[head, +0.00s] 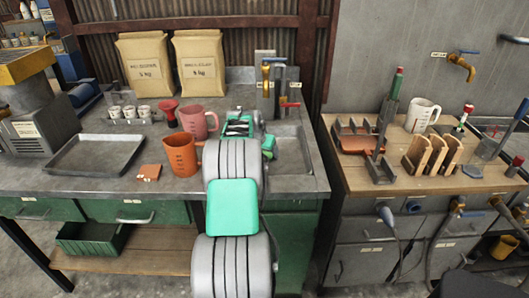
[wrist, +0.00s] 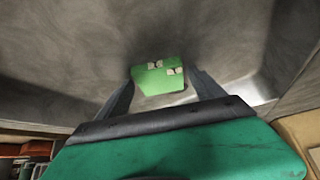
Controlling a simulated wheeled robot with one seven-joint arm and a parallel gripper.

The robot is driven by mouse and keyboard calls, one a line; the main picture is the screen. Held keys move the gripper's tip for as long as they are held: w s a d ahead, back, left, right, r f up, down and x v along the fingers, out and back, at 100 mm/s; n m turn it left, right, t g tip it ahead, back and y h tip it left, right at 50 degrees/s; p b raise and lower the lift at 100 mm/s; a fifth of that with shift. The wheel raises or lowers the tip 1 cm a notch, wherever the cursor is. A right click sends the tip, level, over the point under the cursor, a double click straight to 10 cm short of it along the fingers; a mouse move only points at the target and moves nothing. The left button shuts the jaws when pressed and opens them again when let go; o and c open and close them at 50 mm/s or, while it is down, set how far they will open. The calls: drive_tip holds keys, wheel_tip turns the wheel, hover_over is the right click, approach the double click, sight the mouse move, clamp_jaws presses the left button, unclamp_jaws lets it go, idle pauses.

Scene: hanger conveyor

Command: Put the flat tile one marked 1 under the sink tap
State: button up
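A small flat green tile with two pale labels shows in the wrist view (wrist: 152,80); I cannot read its marks. My gripper (wrist: 162,76) has its two fingers at the tile's left and right edges and appears to hold it over the grey sink basin. In the head view my gripper is mostly hidden behind my arm, and a bit of green (head: 268,147) shows at the sink's left side. The sink (head: 293,148) is set in the left bench. A sink tap (head: 281,88) with a red handle stands at its back edge.
A flat orange tile (head: 148,172) with pale labels lies on the bench beside an orange mug (head: 182,155). A pink mug (head: 197,122), a grey tray (head: 96,154) and two paper sacks (head: 145,66) are further left. A second tap (head: 461,65) is on the right wall.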

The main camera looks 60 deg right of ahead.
drive_tip(key=shift+o, duration=0.6)
drive_tip(key=shift+a+r, duration=0.1)
drive_tip(key=shift+r, duration=0.4)
drive_tip(key=v, duration=1.1)
drive_tip(key=shift+a, duration=0.15)
drive_tip(key=shift+s+r, duration=0.1)
drive_tip(key=shift+r, duration=0.05)
